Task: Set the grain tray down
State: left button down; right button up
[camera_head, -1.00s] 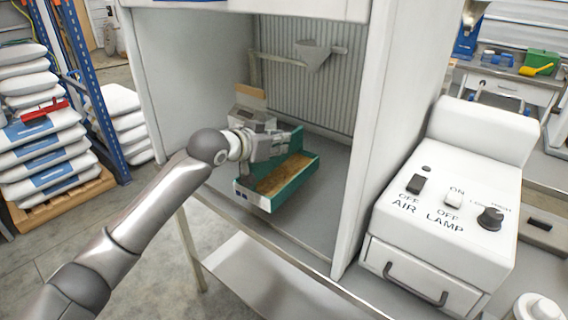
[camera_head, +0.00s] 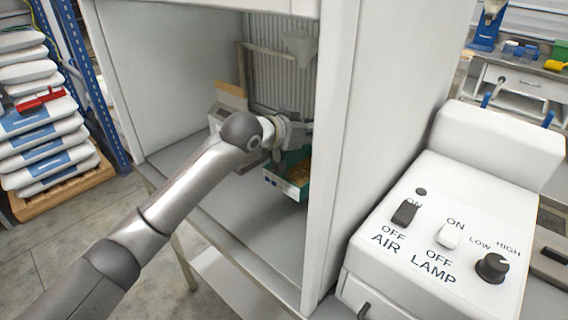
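The grain tray (camera_head: 283,186) is a green tray with brown grain (camera_head: 297,176) in it. It is inside the white hood, partly hidden by my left wrist and by the hood's right front post. My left gripper (camera_head: 296,135) is at the tray's back left side. Its fingertips are mostly hidden, but the tray has moved along with it, so it appears shut on the tray. I cannot tell whether the tray's underside touches the grey hood floor (camera_head: 235,212). My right gripper is not in view.
A grey funnel (camera_head: 300,46) hangs at the hood's ribbed back wall. The hood's right post (camera_head: 335,150) stands close to the tray. A white control box (camera_head: 450,235) with AIR and LAMP switches is at right. Stacked sacks (camera_head: 40,135) are at left. The front hood floor is clear.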

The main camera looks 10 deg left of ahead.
aim_at(306, 163)
pick_arm(q)
jog(key=f, duration=0.4)
jog(key=shift+s+a+f+p, duration=0.1)
jog(key=shift+s+a+p, duration=0.2)
jog(key=shift+f, duration=0.65)
notch_tip(306, 163, down, 3)
jog(key=shift+f, duration=0.3)
jog(key=shift+w, duration=0.1)
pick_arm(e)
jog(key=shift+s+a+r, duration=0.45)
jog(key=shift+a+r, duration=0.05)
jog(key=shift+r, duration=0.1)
pick_arm(q)
jog(key=shift+d, duration=0.1)
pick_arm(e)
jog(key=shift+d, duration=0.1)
pick_arm(q)
jog(key=c, duration=1.5)
grip_release()
jog(key=shift+f, duration=0.15)
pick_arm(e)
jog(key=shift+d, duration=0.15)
